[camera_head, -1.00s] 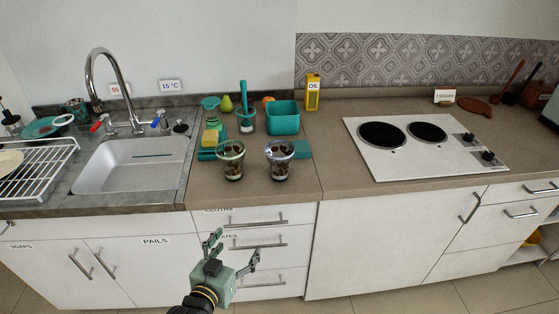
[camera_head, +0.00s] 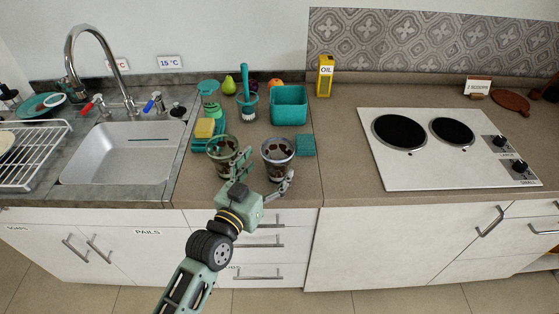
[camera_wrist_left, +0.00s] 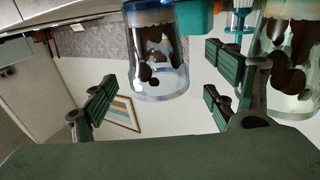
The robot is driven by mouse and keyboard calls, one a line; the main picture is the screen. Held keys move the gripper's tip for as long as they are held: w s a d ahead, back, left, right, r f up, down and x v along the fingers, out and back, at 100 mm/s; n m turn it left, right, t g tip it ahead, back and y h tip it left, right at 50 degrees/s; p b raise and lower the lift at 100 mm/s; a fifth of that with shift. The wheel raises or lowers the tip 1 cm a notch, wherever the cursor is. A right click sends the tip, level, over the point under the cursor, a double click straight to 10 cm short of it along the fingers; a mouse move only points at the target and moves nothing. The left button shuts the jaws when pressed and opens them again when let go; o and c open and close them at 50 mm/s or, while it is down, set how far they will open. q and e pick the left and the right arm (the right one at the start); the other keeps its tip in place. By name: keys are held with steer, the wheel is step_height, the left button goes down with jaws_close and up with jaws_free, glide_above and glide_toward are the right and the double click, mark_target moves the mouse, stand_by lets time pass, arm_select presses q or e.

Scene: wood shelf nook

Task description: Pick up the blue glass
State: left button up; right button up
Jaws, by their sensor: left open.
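The blue glass (camera_head: 278,150) stands upright on the counter near its front edge, with dark round pieces inside. A similar greenish glass (camera_head: 222,148) stands just left of it. My left gripper (camera_head: 264,178) is open in front of the glasses, its fingers spread and empty. In the left wrist view, which is upside down, the blue glass (camera_wrist_left: 158,55) lies ahead, between the directions of the open fingers (camera_wrist_left: 160,98). The greenish glass (camera_wrist_left: 292,60) is at the right there, behind one finger. My right gripper is not in view.
Behind the glasses stand a teal bin (camera_head: 289,106), a brush in a holder (camera_head: 247,100) and a soap bottle (camera_head: 209,100). A yellow sponge (camera_head: 205,128) and a teal sponge (camera_head: 306,146) flank the glasses.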

mark_target(282, 147)
arm_select(q)
steer(key=x, duration=0.2)
steer(key=p+x, duration=0.1)
steer(key=shift+w+d+r, duration=0.15)
steer(key=shift+d+r, duration=0.05)
steer(key=shift+r, duration=0.05)
steer(key=shift+x, duration=0.9)
steer(key=shift+f, duration=0.2)
steer(key=shift+a, duration=0.1)
steer(key=shift+c, duration=0.8)
steer(key=c, duration=1.3)
steer(key=shift+r, duration=0.1)
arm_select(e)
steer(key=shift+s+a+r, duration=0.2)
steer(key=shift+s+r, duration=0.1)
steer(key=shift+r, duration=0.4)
